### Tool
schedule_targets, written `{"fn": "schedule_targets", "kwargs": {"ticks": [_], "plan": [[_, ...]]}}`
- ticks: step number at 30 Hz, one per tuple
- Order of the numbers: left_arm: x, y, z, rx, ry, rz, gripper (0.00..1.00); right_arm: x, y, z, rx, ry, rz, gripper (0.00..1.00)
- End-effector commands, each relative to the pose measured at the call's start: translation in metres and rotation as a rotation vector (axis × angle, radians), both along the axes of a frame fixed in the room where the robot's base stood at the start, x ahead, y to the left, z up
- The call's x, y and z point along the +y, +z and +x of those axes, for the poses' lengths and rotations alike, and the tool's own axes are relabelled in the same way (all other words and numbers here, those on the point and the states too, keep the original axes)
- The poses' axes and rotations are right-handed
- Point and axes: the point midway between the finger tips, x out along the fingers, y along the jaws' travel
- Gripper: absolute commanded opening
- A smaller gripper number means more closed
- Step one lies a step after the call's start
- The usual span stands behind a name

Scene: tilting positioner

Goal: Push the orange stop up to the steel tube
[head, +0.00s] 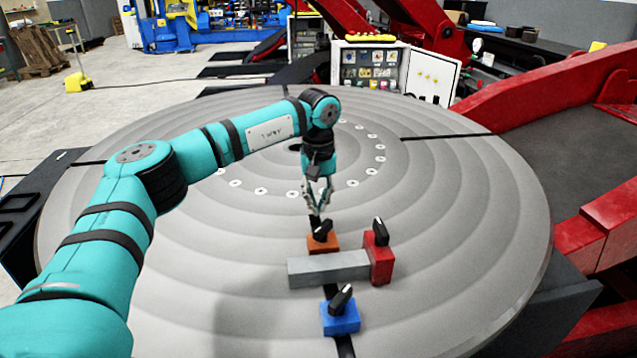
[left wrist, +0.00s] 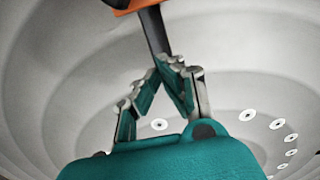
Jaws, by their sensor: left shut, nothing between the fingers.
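The orange stop (head: 323,244) is a small block with a black clamp lever, on the grey round table just behind the steel tube. The steel tube (head: 328,268) is a grey bar lying crosswise, its right end against the red stop (head: 381,262). I cannot tell whether the orange stop touches the tube, as the tube may hide a gap. My left gripper (head: 316,217) is shut and empty, pointing down just behind the orange stop. In the left wrist view its fingertips (left wrist: 168,66) meet below the orange stop's edge (left wrist: 125,7). My right gripper is not in view.
A blue stop (head: 340,317) with a black lever stands in front of the tube. A dark slot (head: 346,346) runs under the stops. The round table (head: 450,230) is clear around them. Red machine arms (head: 540,85) stand at the right.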

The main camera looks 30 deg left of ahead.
Motion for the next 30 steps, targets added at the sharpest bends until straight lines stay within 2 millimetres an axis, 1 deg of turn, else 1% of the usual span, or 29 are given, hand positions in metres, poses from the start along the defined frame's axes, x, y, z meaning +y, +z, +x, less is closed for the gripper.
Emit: {"fn": "schedule_targets", "kwargs": {"ticks": [1,3,9,12,16,22,26,30], "plan": [[0.000,-0.012,-0.001,0.004,0.000,0.001,0.00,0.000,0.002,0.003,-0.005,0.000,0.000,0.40],[0.000,-0.026,-0.001,0.003,0.000,0.000,0.00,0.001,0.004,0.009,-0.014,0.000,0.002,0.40],[-0.016,-0.024,-0.022,-0.001,-0.003,0.000,0.00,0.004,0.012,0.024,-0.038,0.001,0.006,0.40],[-0.021,-0.024,-0.028,-0.001,-0.001,0.000,0.00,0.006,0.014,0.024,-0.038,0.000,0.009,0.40],[-0.024,-0.025,-0.032,-0.001,0.000,0.001,0.00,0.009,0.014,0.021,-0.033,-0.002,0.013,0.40],[-0.024,-0.025,-0.032,-0.001,0.001,0.000,0.00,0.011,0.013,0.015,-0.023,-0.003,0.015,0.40],[-0.024,-0.025,-0.033,-0.001,0.000,-0.001,0.00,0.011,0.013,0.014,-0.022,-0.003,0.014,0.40],[-0.029,-0.026,-0.038,0.000,-0.002,-0.001,0.00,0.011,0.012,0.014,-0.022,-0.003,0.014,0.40]]}}
